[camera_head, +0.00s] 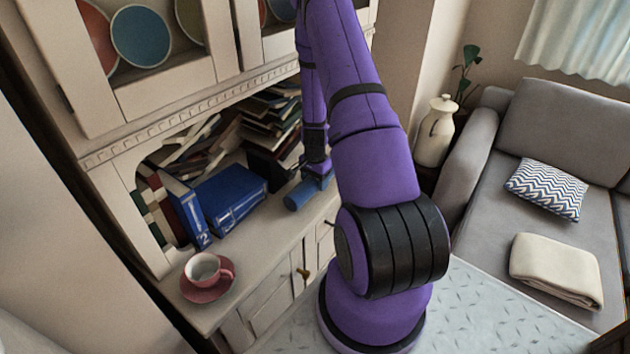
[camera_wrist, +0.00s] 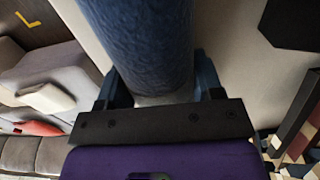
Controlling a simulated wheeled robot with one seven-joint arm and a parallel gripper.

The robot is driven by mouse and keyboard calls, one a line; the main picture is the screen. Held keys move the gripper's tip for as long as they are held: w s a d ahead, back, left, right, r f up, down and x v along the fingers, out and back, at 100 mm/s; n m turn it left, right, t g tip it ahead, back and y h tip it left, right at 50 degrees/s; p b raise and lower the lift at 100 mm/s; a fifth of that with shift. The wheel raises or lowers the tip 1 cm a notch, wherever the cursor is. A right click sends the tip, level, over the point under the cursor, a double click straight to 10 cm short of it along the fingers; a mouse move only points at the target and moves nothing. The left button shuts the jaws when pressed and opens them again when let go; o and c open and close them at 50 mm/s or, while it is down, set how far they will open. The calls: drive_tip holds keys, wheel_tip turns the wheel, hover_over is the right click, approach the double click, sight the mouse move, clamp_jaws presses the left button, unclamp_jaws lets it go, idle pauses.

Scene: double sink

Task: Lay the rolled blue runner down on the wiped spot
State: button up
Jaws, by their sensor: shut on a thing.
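The rolled blue runner (camera_head: 299,194) is at the cabinet's counter, near its front edge and to the right of the blue binders. My gripper (camera_head: 318,176) is shut on it. In the wrist view the roll (camera_wrist: 140,40) fills the space between both fingers (camera_wrist: 162,88) and runs up out of the picture. I cannot tell whether the roll touches the counter (camera_head: 262,230) or hangs just above it. No wiped spot can be made out; my arm and the roll cover part of the counter.
Blue binders (camera_head: 232,196) and piled books (camera_head: 270,125) fill the back of the counter. A pink cup (camera_head: 203,269) on a saucer (camera_head: 222,288) stands at its near left end. The counter between cup and roll is bare. A grey sofa (camera_head: 555,120) stands right.

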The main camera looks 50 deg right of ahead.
drive_tip(key=o, duration=1)
drive_tip(key=shift+o, duration=0.2)
wheel_tip(320, 180, up, 12)
drive_tip(key=shift+r, duration=0.15)
drive_tip(key=a+r+n+t, duration=0.1)
drive_tip(key=a+r+n, duration=0.3)
drive_tip(key=a+r, duration=0.65)
drive_tip(key=a+r+n+t, duration=0.2)
drive_tip(key=a+r+n, duration=0.35)
drive_tip(key=r, duration=0.75)
drive_tip(key=s+a+r+n+t, duration=0.1)
drive_tip(key=s+a+r+n, duration=0.3)
drive_tip(key=s, duration=0.5)
drive_tip(key=s+a+r+n+t, duration=0.1)
drive_tip(key=s+a+r+n, duration=0.2)
drive_tip(key=s+a+r, duration=0.5)
drive_tip(key=shift+s+a+n, duration=0.35)
drive_tip(key=shift+s+a, duration=0.5)
drive_tip(key=shift+a, duration=0.55)
